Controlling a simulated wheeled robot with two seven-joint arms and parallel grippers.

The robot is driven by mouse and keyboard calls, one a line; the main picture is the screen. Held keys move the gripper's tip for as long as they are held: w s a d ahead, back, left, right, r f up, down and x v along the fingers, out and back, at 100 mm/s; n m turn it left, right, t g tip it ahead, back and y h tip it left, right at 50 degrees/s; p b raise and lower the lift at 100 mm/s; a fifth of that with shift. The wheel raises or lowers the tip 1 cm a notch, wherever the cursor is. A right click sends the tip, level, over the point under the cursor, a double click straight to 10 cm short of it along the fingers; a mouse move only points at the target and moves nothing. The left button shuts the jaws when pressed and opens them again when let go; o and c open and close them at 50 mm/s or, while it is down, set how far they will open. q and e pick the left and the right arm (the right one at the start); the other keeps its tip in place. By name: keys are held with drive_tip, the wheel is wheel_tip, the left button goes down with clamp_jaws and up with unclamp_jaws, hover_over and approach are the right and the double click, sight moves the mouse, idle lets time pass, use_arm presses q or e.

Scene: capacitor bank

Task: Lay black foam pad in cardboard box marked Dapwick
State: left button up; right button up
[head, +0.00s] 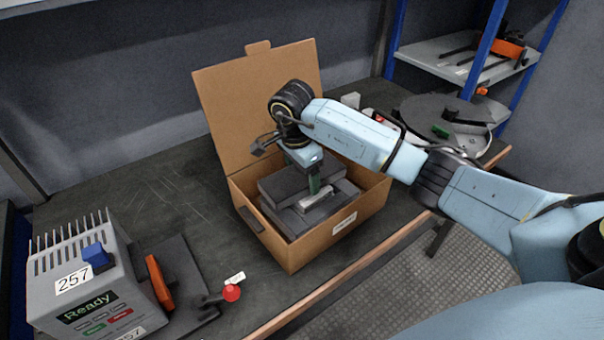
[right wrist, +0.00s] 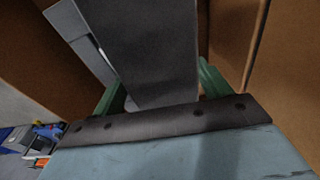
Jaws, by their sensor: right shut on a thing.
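The open cardboard box (head: 292,252) stands on the workbench with its lid raised at the back. The print on its white front label (head: 344,224) is too small to read. My right gripper (head: 314,186) reaches down into the box opening. It is shut on the black foam pad (head: 283,184), a dark slab that shows between the green fingers (right wrist: 161,92) in the right wrist view (right wrist: 155,50). The pad is within the box walls, above other grey contents (head: 318,204). Whether it touches them I cannot tell. My left gripper is out of view.
A grey device marked 257 (head: 80,270) stands at the left, with a red-knobbed lever (head: 231,293) beside it. A round dark disc (head: 440,112) lies behind the box at right. A shelf (head: 465,62) stands at the back right. The bench (head: 150,200) left of the box is clear.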

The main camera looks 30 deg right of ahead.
sight(297, 176)
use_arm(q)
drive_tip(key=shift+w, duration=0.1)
use_arm(e)
drive_tip(key=shift+f, duration=0.1)
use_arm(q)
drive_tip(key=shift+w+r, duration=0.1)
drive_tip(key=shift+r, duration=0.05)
use_arm(e)
drive_tip(key=o, duration=1)
drive_tip(key=shift+c, duration=0.2)
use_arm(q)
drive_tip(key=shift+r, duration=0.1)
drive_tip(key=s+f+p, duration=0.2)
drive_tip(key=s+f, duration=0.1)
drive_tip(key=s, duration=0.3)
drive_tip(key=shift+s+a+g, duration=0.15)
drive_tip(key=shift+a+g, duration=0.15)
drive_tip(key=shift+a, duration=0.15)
use_arm(e)
wheel_tip(297, 176, up, 12)
drive_tip(key=a, duration=0.1)
drive_tip(key=shift+a, duration=0.2)
